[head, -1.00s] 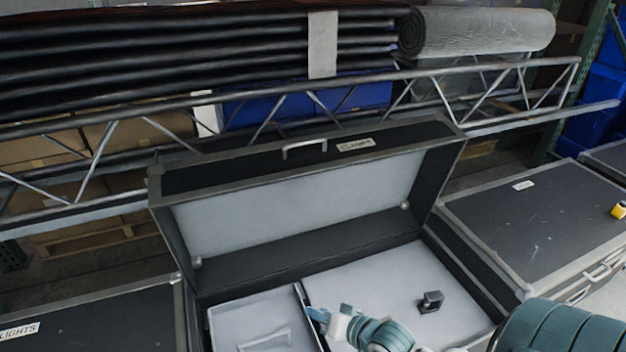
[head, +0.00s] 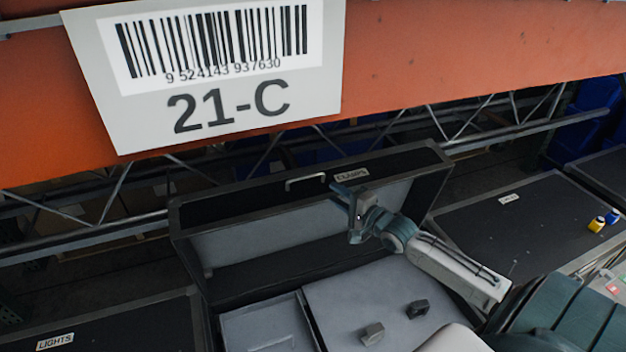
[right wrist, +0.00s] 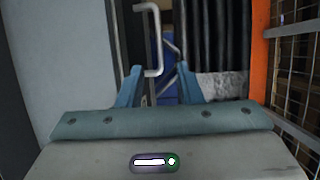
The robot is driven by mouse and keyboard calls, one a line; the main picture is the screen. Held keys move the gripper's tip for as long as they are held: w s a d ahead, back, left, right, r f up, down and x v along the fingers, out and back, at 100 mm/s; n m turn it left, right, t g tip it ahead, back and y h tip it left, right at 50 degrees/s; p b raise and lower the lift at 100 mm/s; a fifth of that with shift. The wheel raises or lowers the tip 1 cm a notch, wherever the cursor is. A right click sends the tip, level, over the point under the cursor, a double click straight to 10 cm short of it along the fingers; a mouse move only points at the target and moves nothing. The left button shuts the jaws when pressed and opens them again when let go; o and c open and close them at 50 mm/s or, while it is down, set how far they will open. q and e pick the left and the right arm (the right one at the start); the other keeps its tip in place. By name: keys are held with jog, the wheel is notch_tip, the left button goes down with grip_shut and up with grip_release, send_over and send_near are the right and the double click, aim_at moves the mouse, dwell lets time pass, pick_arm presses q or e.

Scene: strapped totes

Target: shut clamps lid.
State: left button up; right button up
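The clamps case (head: 310,310) stands in the middle of the head view with its lid (head: 255,200) raised open. The lid bears a CLAMPS label and a pale handle (head: 305,181) on its upper edge. A dark block-like item (head: 418,309) and a grey one (head: 373,334) lie on the case's right-hand floor. My right gripper (head: 352,212) is beside the lid's upper edge, right of the handle. In the right wrist view its two blue fingers (right wrist: 160,88) are apart, with the handle (right wrist: 151,40) showing ahead between them; contact is not visible. My left gripper is not in view.
An orange rack beam (head: 420,60) with a 21-C barcode sign (head: 210,70) crosses the top of the view. A metal truss (head: 480,140) runs behind the lid. Closed cases stand on the left (head: 120,325) and right (head: 525,225), the right one with small yellow and blue items (head: 603,221).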

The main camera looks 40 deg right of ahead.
aim_at(313, 191)
jog(key=w+b, duration=0.2)
jog(key=b, duration=0.1)
jog(key=w+b, duration=0.1)
jog(key=w, duration=0.1)
jog(key=shift+w+a+f, duration=0.1)
jog(key=shift+a+f, duration=0.25)
jog(key=w, duration=0.1)
jog(key=w+b, duration=0.1)
jog(key=w, duration=0.1)
jog(key=w+b, duration=0.1)
jog(key=shift+w+a+r, duration=0.15)
jog(key=shift+a+r, duration=0.05)
jog(key=shift+a, duration=0.15)
jog(key=shift+w+a, duration=0.1)
jog(key=shift+w, duration=0.5)
grip_shut()
